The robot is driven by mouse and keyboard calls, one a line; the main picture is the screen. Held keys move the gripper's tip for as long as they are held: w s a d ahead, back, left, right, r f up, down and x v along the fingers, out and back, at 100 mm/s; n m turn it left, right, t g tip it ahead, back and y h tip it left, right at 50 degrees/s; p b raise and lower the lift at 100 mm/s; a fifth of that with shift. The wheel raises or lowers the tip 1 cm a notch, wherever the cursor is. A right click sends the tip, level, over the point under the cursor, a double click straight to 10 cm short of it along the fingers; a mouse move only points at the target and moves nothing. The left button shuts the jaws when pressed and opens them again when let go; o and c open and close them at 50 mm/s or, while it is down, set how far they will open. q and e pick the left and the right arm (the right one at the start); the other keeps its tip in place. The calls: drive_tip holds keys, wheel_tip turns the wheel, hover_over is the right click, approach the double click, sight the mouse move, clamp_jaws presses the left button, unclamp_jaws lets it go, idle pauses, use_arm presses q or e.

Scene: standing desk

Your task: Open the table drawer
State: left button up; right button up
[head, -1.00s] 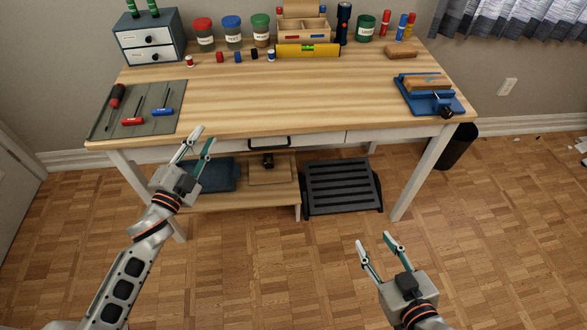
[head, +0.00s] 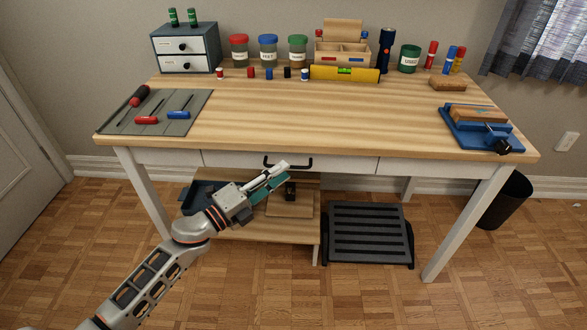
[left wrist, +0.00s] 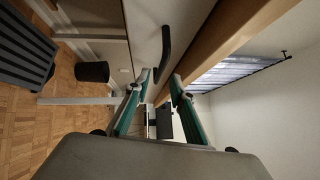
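The wooden-topped table has a white drawer front (head: 232,159) below its top, flush with the frame beside it. A black bar handle (head: 300,163) is at the middle of the drawer front. My right gripper is out of view.
A black footrest (head: 368,233) and a low wooden shelf (head: 270,231) with a dark tray (head: 200,196) are under the table. A black bin (head: 506,200) stands at the right. Tools, jars and a blue vise (head: 480,130) are on the tabletop.

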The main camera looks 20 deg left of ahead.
use_arm(q)
drive_tip(key=shift+x, duration=2.1)
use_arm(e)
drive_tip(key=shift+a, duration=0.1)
use_arm(q)
drive_tip(key=shift+f, duration=0.1)
clamp_jaws()
